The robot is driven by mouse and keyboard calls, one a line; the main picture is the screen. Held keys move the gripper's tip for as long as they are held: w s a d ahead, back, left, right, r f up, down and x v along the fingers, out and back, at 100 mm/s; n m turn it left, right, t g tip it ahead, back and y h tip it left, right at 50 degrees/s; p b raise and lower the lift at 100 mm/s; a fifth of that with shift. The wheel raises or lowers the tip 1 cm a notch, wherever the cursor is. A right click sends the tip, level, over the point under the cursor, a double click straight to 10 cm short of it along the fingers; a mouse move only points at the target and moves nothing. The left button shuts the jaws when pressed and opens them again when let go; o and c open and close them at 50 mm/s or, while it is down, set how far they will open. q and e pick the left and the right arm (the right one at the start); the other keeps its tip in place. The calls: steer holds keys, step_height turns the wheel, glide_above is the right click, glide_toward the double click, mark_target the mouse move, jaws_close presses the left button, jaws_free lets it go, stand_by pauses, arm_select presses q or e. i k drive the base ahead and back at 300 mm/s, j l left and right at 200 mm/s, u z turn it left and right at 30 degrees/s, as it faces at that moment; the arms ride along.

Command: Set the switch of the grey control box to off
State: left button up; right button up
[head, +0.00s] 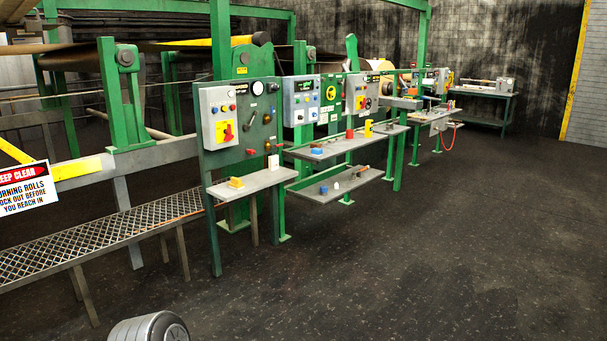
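Several grey control boxes are mounted on green panels along the machine line. The nearest grey control box (218,112) is on the left panel, with small coloured buttons and lamps on top and a red rotary switch (227,131) on a yellow plate below. Another grey control box (302,100) on the middle panel has blue and other small controls. A third grey control box (361,97) on the right carries a yellow plate with a red control. I cannot tell from here which box is meant, or any switch's setting. Neither gripper is in view.
Below the panels are a small shelf (222,189) with a yellow block and longer shelves (345,146) with small items. A mesh walkway (95,239) and warning sign (24,189) stand at left. The dark floor (400,260) in front and to the right is clear.

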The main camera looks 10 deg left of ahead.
mark_target(229, 137)
steer(key=i+u, duration=0.15)
steer(key=i, duration=2.5)
steer(key=i+u, duration=0.15)
steer(key=i, duration=0.4)
steer(key=i+l+u, duration=0.15)
steer(key=i, duration=0.35)
steer(key=i+l+u, duration=0.15)
steer(key=i, duration=0.35)
steer(key=i+l+u, duration=0.15)
steer(key=i, duration=0.4)
